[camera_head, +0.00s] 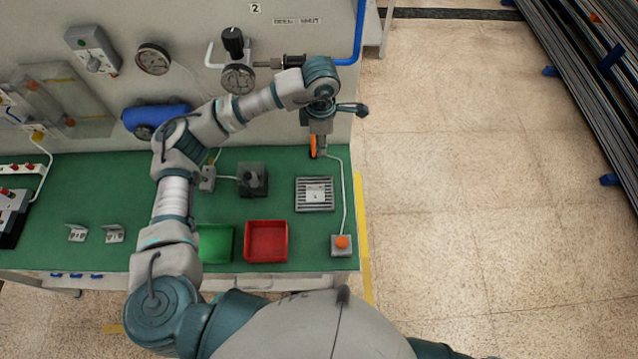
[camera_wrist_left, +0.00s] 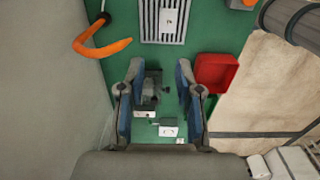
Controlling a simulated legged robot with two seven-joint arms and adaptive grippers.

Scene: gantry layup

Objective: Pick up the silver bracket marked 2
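Two small silver L-shaped brackets lie side by side on the green bench at its left front in the head view: a left bracket (camera_head: 76,233) and a right bracket (camera_head: 114,234). Their marks are too small to read. My left gripper (camera_head: 319,148) hangs above the back right of the bench, far to the right of both brackets and apart from them. In the wrist view the left gripper (camera_wrist_left: 160,68) has its fingers spread with nothing held between them. I cannot clearly pick out the brackets there. My right gripper is out of view.
A green bin (camera_head: 215,244) and red bin (camera_head: 266,226) stand at the front. A dark knobbed block (camera_head: 253,180), slotted plate (camera_head: 315,207) and orange-button box (camera_head: 342,243) occupy the bench. An orange hook (camera_wrist_left: 108,48) is near the gripper. Gauges line the back panel.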

